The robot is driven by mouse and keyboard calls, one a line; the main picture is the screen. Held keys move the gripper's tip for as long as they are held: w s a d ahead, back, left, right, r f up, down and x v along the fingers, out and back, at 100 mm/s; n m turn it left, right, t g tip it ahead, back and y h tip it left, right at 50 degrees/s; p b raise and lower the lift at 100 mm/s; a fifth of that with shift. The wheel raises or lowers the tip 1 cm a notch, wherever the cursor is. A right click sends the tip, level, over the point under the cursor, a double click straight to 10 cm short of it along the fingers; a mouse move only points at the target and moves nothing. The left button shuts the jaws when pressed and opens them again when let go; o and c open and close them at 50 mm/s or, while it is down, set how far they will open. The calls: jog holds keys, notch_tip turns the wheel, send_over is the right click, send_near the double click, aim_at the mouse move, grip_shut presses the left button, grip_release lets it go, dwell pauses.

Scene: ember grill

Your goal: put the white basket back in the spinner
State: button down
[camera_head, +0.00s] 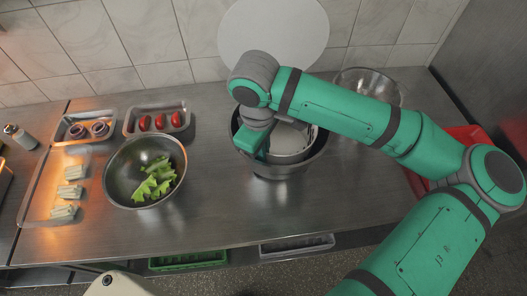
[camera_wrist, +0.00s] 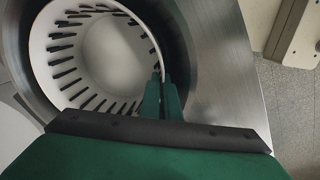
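The white basket (camera_wrist: 46,62), with dark slots around its wall, is inside the steel spinner bowl (camera_wrist: 199,50). In the head view the basket (camera_head: 288,147) shows inside the bowl (camera_head: 281,171), partly hidden by my arm. Its rim is near the bowl's rim; I cannot tell whether it rests on the bottom. My gripper (camera_wrist: 162,82) points down at the basket's edge, its two fingers close together with the thin basket rim between them. In the head view my gripper (camera_head: 252,143) is over the bowl's left side.
A large white disc (camera_head: 273,32) stands against the tiled wall behind the bowl. A steel bowl with lettuce (camera_head: 119,190) is to the left, with trays of tomatoes (camera_head: 157,120) and onions (camera_head: 84,127) behind. A glass bowl (camera_head: 368,82) and red tray (camera_head: 468,136) are at right.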

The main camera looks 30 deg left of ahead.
jog(key=shift+s+a+f, duration=0.15)
jog(key=shift+a+f, duration=0.05)
jog(key=shift+f, duration=0.25)
jog(key=c, duration=2.3)
grip_release()
jog(key=shift+d, duration=0.1)
jog(key=shift+r, duration=0.5)
jog(key=r, duration=0.7)
jog(key=s+r, duration=0.1)
jog(key=r, duration=0.3)
jog(key=shift+r, duration=0.15)
